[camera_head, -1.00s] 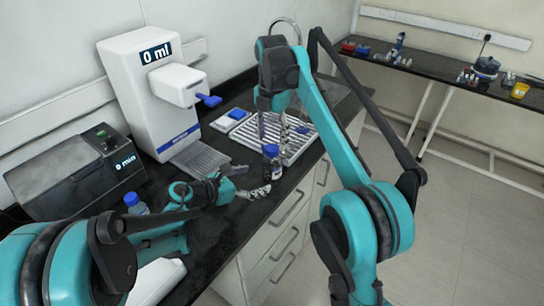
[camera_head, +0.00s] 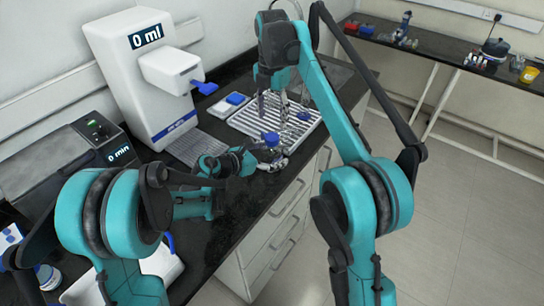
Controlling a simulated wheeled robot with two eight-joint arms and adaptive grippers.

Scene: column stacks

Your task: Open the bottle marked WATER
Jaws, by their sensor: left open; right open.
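A small bottle with a blue cap (camera_head: 271,138) stands on the dark counter at the front edge of the slatted rack. Its lower body is mostly hidden and its label cannot be read. My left gripper (camera_head: 272,161) is open, with its fingers at the bottle's lower body; I cannot tell whether they touch it. My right gripper (camera_head: 273,113) is open and points down over the rack, behind and above the cap. Another bottle (camera_head: 49,277) shows partly at the lower left, its label unreadable.
A white dispenser (camera_head: 140,85) reading "0 ml" stands behind my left arm. A dark device (camera_head: 60,160) reading "0 min" is at the left. The slatted metal rack (camera_head: 245,122) lies under my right gripper.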

